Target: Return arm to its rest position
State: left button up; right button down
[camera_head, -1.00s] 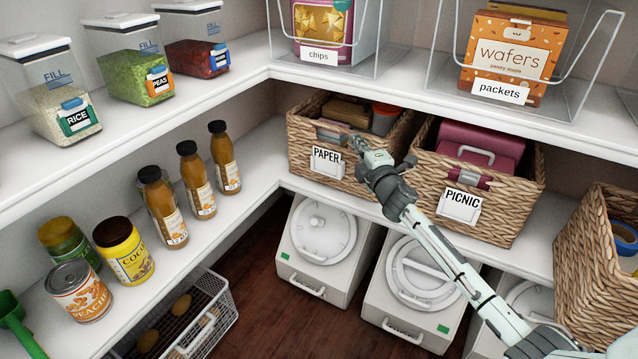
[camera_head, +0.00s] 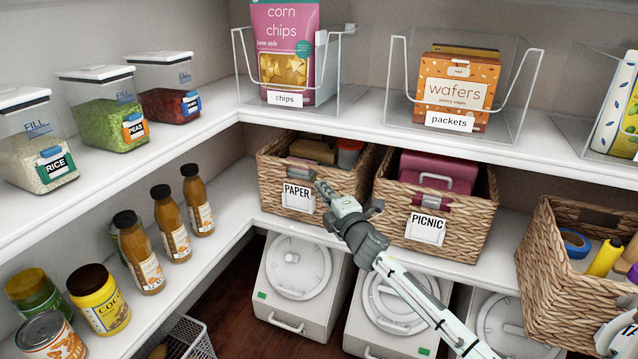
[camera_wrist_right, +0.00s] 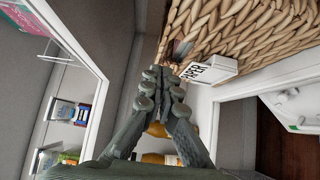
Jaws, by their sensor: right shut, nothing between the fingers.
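My right arm comes in from the lower right in the head view. Its gripper (camera_head: 322,188) is shut and empty, at the front of the wicker basket labelled PAPER (camera_head: 270,190). In the right wrist view the gripper (camera_wrist_right: 165,72) has its fingers together, close to the wicker weave and the PAPER label (camera_wrist_right: 208,71). I cannot tell whether it touches the basket. My left gripper is not in view.
The PICNIC basket (camera_head: 467,235) stands right of the PAPER basket. Another basket (camera_head: 540,275) is at the far right. White bins (camera_head: 295,275) stand below. The upper shelf edge (camera_head: 330,139) runs above the gripper. Sauce bottles (camera_head: 170,225) stand on the left shelf.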

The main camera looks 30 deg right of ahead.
jog(key=s+a+f+m+g+h+p, duration=0.1)
jog(key=s+f+m+g, duration=0.2)
jog(key=s+f+m, duration=0.35)
jog(key=s+f+m+g+h+p, duration=0.1)
jog(key=s+f+m+g+h, duration=0.2)
jog(key=s+f, duration=0.65)
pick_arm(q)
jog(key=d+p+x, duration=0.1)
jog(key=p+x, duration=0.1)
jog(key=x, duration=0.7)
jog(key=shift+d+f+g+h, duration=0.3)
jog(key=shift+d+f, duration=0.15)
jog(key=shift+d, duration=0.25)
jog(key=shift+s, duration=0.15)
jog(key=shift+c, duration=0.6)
pick_arm(e)
jog(key=s+a+f+m+g+y, duration=0.2)
jog(key=s+a+f+g, duration=0.2)
jog(key=s, duration=0.7)
jog(key=s+a+f+m+g+y, duration=0.2)
jog(key=s+a+f+m+g, duration=0.1)
jog(key=s, duration=0.8)
jog(key=shift+a+f+m+g, duration=0.35)
jog(key=shift+a+f+g, duration=0.15)
jog(key=shift+a+g, duration=0.5)
